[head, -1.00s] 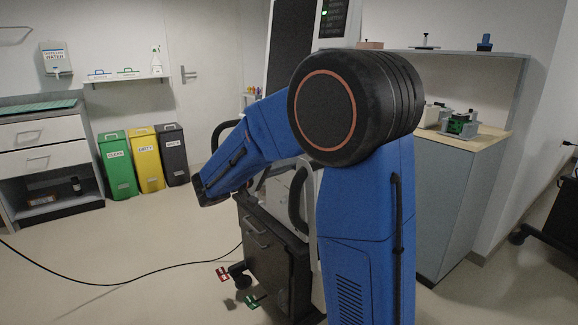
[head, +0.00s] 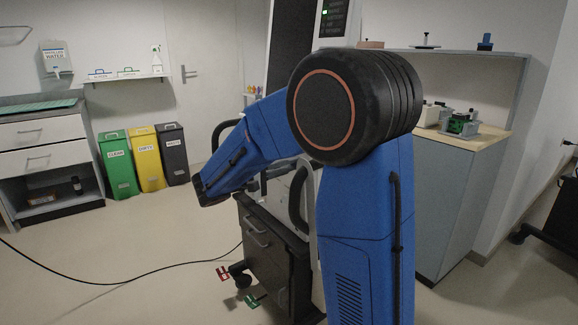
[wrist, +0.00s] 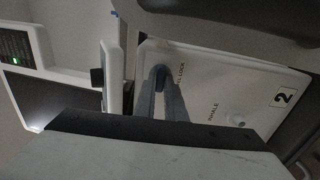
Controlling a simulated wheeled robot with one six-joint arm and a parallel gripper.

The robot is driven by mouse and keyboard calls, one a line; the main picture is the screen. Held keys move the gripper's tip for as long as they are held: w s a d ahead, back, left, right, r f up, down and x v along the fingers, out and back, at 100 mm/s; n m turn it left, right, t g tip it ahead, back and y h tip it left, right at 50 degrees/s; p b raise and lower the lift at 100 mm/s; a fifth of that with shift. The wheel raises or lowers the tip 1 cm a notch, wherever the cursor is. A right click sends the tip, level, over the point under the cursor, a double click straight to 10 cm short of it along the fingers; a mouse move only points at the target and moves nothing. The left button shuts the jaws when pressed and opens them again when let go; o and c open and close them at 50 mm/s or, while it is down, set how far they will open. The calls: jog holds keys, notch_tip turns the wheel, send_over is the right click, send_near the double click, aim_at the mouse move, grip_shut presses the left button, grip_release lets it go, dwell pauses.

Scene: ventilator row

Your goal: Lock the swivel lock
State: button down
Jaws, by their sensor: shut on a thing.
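In the wrist view, a white panel (wrist: 255,82) carries the printed words "INHALE" and a partly covered label ending in "EL LOCK", with a boxed "2" beside them. My gripper (wrist: 160,73) reaches to this panel beside the lock label, its grey fingers shut on a small part there. That part, which the label suggests is the swivel lock, is almost wholly hidden by the fingers, so its angle cannot be told. A small white round fitting (wrist: 237,118) stands out near "INHALE".
The ventilator's dark display (head: 332,18) and its drawer cart (head: 268,250) stand behind my arm. Red (head: 223,273) and green (head: 252,300) pieces sit low near the casters. A side cabinet (head: 445,200) is close on the right. A cable (head: 120,283) crosses the open floor at left.

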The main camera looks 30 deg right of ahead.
dwell(0.4)
jog(key=c, duration=1.8)
grip_release()
jog(key=a, duration=0.5)
jog(key=s+a, duration=0.1)
jog(key=a, duration=1.1)
jog(key=shift+s+a, duration=0.15)
jog(key=shift+a, duration=0.05)
jog(key=shift+a, duration=0.1)
